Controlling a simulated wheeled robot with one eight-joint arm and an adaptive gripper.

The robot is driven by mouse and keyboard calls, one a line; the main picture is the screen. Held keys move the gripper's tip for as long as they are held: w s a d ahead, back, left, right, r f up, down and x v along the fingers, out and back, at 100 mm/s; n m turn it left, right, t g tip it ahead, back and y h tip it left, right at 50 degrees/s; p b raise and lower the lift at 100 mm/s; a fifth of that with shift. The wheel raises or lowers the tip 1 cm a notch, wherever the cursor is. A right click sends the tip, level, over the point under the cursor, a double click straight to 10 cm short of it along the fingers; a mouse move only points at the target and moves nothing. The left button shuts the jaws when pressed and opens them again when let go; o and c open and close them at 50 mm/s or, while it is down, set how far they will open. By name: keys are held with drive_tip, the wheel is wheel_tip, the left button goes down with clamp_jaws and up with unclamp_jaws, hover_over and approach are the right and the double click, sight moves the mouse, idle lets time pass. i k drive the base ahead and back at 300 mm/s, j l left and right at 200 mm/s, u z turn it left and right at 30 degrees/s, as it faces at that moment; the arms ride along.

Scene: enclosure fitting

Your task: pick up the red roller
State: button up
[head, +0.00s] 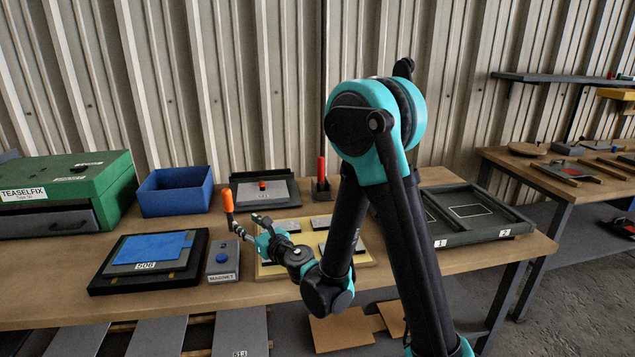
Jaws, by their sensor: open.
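An upright red cylinder (321,168), which looks like the red roller, stands in a dark holder at the back of the bench, in front of the ribbed wall. A thin dark pole rises behind it. My gripper (246,227) is open over the bench, to the left of the red cylinder and nearer the camera, apart from it. An upright orange handle (228,202) shows right beside the fingertips. I cannot tell whether the fingers touch it. Nothing is visibly held.
A blue bin (175,191) and a green TEASELFIX box (70,188) stand at left. A blue-topped plate (149,252) and a MAGNET block (223,261) lie in front. A yellowish board (268,272) lies partly behind my arm. A grey tray (490,233) sits at right.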

sight(320, 161)
drive_tip(key=i+j+u, duration=0.2)
drive_tip(key=u, duration=0.25)
drive_tip(key=i+j+u, duration=0.2)
drive_tip(key=u, duration=0.3)
drive_tip(key=i+u, duration=0.25)
drive_tip(key=u, duration=0.2)
